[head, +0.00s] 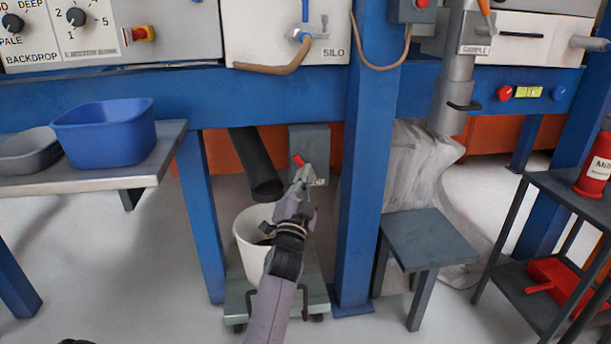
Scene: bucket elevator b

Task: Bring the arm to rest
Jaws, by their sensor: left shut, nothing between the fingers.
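My left arm rises from the bottom middle of the head view. Its left gripper (304,176) is shut and empty, in front of a grey box (311,143) on the blue frame. A small red-tipped part (298,161) shows right at the fingertips; I cannot tell whether they touch it. The arm hides part of a white bucket (249,238) on a low wheeled platform (316,284). My right gripper is out of view.
A black chute (256,165) ends above the bucket. A blue post (361,170) stands close right of the gripper. A shelf (90,183) with a blue tub (105,133) is left; a grey stool (430,238) and black rack (540,300) are right.

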